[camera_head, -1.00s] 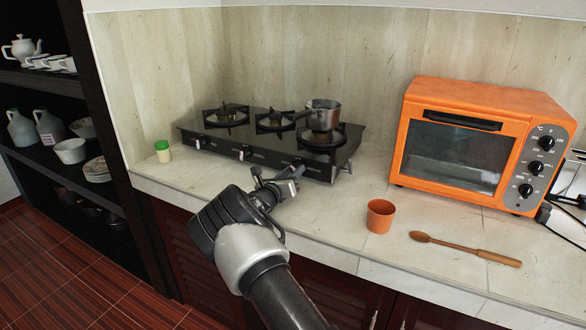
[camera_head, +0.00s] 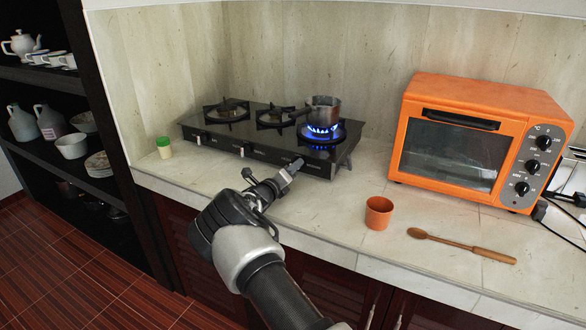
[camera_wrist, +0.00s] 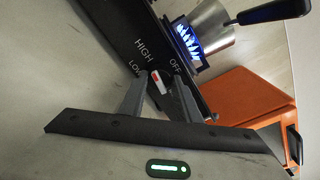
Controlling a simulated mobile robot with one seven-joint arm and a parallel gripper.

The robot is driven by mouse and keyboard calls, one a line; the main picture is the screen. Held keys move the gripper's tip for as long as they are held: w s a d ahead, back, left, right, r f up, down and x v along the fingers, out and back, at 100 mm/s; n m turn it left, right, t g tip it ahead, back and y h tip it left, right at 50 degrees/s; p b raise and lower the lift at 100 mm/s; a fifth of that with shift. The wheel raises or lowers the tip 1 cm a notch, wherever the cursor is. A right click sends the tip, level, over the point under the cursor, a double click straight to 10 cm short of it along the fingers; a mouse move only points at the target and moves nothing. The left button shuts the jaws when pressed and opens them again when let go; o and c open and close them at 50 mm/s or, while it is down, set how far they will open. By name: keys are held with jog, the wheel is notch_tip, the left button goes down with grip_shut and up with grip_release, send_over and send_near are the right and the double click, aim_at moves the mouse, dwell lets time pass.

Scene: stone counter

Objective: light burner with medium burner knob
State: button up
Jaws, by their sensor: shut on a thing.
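The black stove (camera_head: 262,150) stands on the counter with three burners and knobs along its front panel. Blue flame burns at the right burner (camera_head: 321,134), under a metal pot (camera_head: 323,110); the left and middle burners show no flame. My gripper (camera_head: 296,163) is at the right end of the front panel. In the wrist view, my gripper (camera_wrist: 157,84) is shut on a white knob with a red mark (camera_wrist: 158,82), a finger on each side. The labels HIGH, LOW and OFF show around this knob. In the head view, my gripper hides it.
An orange toaster oven (camera_head: 460,150) stands right of the stove. A green-lidded jar (camera_head: 164,148) stands at the stove's left. Bare counter lies between stove and cup.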

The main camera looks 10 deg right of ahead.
dwell(0.3)
jog(key=o, duration=1.1)
jog(key=shift+c, duration=0.2)
jog(key=p+v, duration=0.1)
jog(key=v, duration=1.6)
jog(key=shift+s+a+p, duration=0.15)
jog(key=shift+a+p, duration=0.05)
jog(key=shift+p, duration=0.1)
jog(key=shift+c, duration=0.2)
